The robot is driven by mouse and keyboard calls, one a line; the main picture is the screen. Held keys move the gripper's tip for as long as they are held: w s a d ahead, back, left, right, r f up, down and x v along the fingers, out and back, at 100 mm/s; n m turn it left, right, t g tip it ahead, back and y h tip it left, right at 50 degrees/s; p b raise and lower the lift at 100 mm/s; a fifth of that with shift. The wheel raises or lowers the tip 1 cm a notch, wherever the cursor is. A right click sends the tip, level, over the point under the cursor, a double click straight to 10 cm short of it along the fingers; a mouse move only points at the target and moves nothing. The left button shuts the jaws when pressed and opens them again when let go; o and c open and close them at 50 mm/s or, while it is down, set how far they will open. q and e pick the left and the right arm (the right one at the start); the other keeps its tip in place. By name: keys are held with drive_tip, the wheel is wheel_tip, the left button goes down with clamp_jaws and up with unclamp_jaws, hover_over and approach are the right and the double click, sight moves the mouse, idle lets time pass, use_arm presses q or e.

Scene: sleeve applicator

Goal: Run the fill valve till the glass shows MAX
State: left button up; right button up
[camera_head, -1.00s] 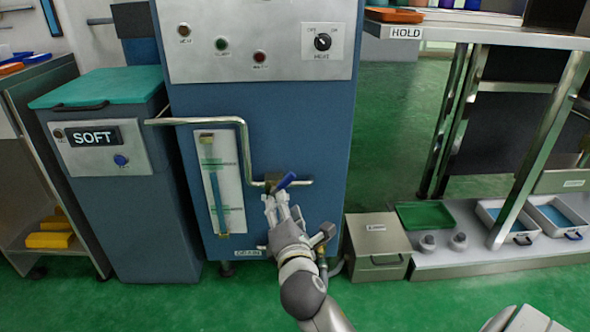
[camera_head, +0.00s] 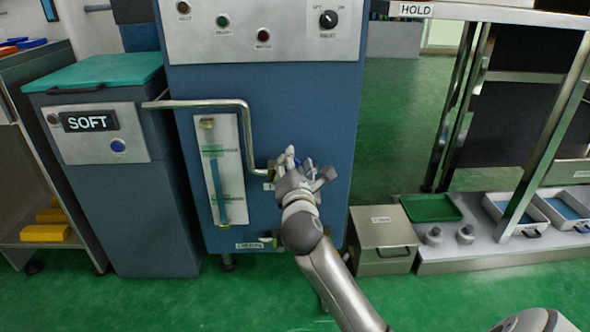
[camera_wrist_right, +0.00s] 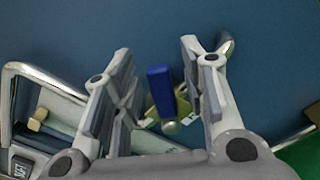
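The fill valve's blue handle (camera_wrist_right: 160,88) stands between the two spread fingers of my right gripper (camera_wrist_right: 156,58) in the right wrist view, with gaps on both sides. In the head view my right gripper (camera_head: 290,158) is at the valve on the blue machine front (camera_head: 320,110) and mostly hides the handle. The tall sight glass (camera_head: 216,185) is on a pale plate left of the valve. Its blue column reaches close below the upper green mark (camera_head: 213,151); the mark's lettering is too small to read. My left gripper is out of view.
A bent metal pipe (camera_head: 246,125) runs from the SOFT unit (camera_head: 90,122) to the valve. A drain fitting (camera_head: 270,240) sits low on the machine. A metal box (camera_head: 382,235) and a low shelf with trays (camera_head: 432,208) stand to the right.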

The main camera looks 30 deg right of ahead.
drive_tip(key=shift+w+d, duration=0.2)
drive_tip(key=shift+w, duration=0.1)
drive_tip(key=shift+c, duration=0.3)
clamp_jaws()
drive_tip(key=shift+r, duration=0.1)
